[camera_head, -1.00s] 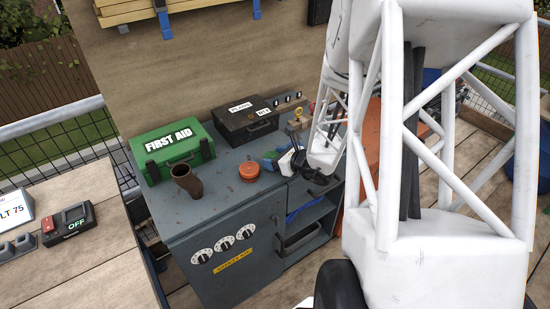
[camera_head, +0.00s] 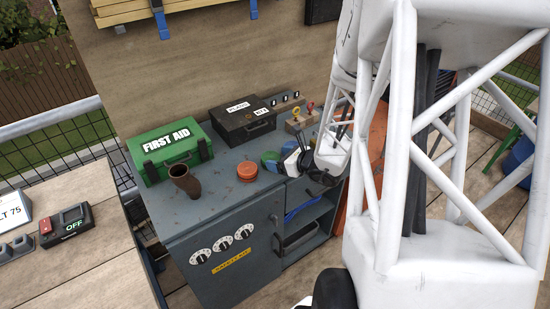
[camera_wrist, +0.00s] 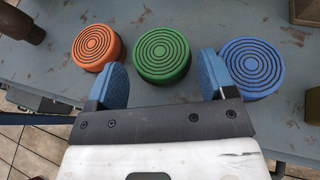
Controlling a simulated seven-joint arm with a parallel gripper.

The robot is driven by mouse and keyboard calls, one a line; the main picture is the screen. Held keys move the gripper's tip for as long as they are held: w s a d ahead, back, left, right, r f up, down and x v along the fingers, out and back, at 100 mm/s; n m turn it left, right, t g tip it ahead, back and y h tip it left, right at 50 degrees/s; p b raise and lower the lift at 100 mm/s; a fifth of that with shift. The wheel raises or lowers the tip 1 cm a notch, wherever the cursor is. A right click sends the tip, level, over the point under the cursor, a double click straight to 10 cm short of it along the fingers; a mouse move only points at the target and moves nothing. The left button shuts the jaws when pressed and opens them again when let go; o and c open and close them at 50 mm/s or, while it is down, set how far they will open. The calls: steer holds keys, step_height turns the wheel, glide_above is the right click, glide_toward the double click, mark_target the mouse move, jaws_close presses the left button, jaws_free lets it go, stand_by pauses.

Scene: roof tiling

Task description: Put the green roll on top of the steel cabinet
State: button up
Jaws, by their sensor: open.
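The green roll (camera_wrist: 162,54) lies flat on the steel cabinet top, seen from above in the wrist view, between an orange roll (camera_wrist: 96,47) and a blue roll (camera_wrist: 254,66). In the head view the green roll (camera_head: 271,157) shows in part, right of the orange roll (camera_head: 247,172). My gripper (camera_wrist: 162,82) is open, its blue pads on either side just short of the green roll, with nothing between them. The steel cabinet (camera_head: 225,222) stands at the middle; my white arm hides its right part in the head view.
A green first aid box (camera_head: 171,150), a black box (camera_head: 243,120) and a rusty pipe elbow (camera_head: 185,180) stand on the cabinet. A control box with an OFF label (camera_head: 67,224) sits on the wooden bench at left. The cabinet top's front left is bare.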

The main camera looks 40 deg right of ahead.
steer(key=v, duration=0.9)
steer(key=shift+w, duration=0.15)
stand_by(0.9)
steer(key=w+n, duration=0.1)
steer(key=w+n+g, duration=0.1)
steer(key=w+n, duration=0.1)
steer(key=w+d+r+n+g, duration=0.1)
steer(key=w, duration=0.1)
steer(key=shift+w+n, duration=0.1)
steer(key=shift+n, duration=0.2)
steer(key=w+a+r+n, duration=0.1)
steer(key=n, duration=0.1)
steer(key=w+a+r+n+g+y, duration=0.1)
steer(key=a+n, duration=0.1)
steer(key=w+a+r+n+g, duration=0.1)
steer(key=a+n, duration=0.1)
steer(key=shift+w+a+r, duration=0.2)
steer(key=shift+w+r, duration=0.15)
steer(key=s+a+r+n+g, duration=0.3)
steer(key=s+a+r+n, duration=0.2)
steer(key=a+n, duration=0.3)
steer(key=s+a+r+n+g, duration=0.3)
steer(key=s+a+r+n, duration=0.25)
steer(key=a, duration=0.45)
steer(key=s+a+r+n+h, duration=0.3)
steer(key=s+r+n+h, duration=0.2)
steer(key=s+n, duration=0.3)
steer(key=shift+s+a+r, duration=0.25)
steer(key=shift+s+r, duration=0.35)
steer(key=shift+s, duration=0.5)
